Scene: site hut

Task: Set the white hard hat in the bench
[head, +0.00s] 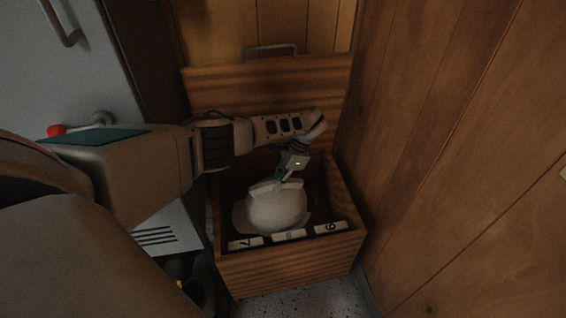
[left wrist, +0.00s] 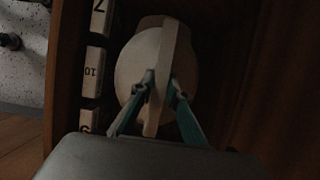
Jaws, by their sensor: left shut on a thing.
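The white hard hat (head: 276,211) is inside the open wooden bench (head: 290,268), with its dome up, near the front wall. It also shows in the left wrist view (left wrist: 133,70). My left gripper (head: 284,178) reaches down into the bench from above and is shut on the raised ridge of the hat; in the left wrist view its teal fingers (left wrist: 160,88) sit on both sides of that ridge. I cannot tell whether the hat touches the bench floor. The bench lid (head: 225,90) stands open at the back. My right gripper is not in view.
Several white numbered blocks (head: 289,235) line the inside of the bench's front wall, close to the hat. A wooden wall (head: 440,140) stands close on the right. A grey cabinet (head: 75,75) with a handle is at the left.

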